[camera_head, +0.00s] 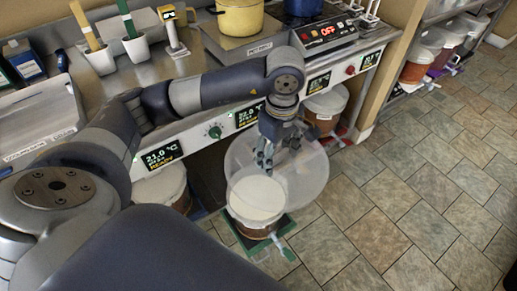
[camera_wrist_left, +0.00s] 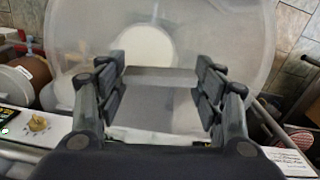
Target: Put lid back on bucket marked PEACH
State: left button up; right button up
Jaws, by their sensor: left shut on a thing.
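My left gripper (camera_head: 266,158) is shut on a large round translucent lid (camera_head: 308,172) and holds it above a bucket on the floor. That bucket (camera_head: 249,224) has brown lower contents and a pale cream top, and it stands in front of the counter. The lid overlaps the bucket in the head view and reaches beyond it to the right and back. In the left wrist view the lid (camera_wrist_left: 225,48) fills the upper middle, in front of the fingers (camera_wrist_left: 160,82). A pale disc shows through it. No PEACH marking is readable. My right gripper is not in view.
Other buckets stand under the counter at left (camera_head: 160,186) and right (camera_head: 325,103). A green base (camera_head: 283,235) with a pale tap is under the front bucket. The counter front (camera_head: 200,135) with displays and knobs is close to my arm. Tiled floor (camera_head: 400,200) at right is clear.

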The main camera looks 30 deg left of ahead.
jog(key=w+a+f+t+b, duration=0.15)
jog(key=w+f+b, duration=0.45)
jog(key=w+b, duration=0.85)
pick_arm(q)
jog(key=w+a+f+n+b, duration=0.2)
jog(key=a+f+n+b, duration=0.1)
jog(key=f+n, duration=0.8)
jog(key=w+a+f+n+b, duration=0.2)
jog(key=w+a+f+n, duration=0.1)
jog(key=f+n, duration=0.8)
jog(key=w+a+f+n+b, duration=0.3)
jog(key=a+f+n, duration=0.2)
jog(key=f+n, duration=0.7)
jog(key=shift+w+a+f+b, duration=0.25)
jog(key=shift+f+b, duration=0.05)
jog(key=shift+f, duration=1.2)
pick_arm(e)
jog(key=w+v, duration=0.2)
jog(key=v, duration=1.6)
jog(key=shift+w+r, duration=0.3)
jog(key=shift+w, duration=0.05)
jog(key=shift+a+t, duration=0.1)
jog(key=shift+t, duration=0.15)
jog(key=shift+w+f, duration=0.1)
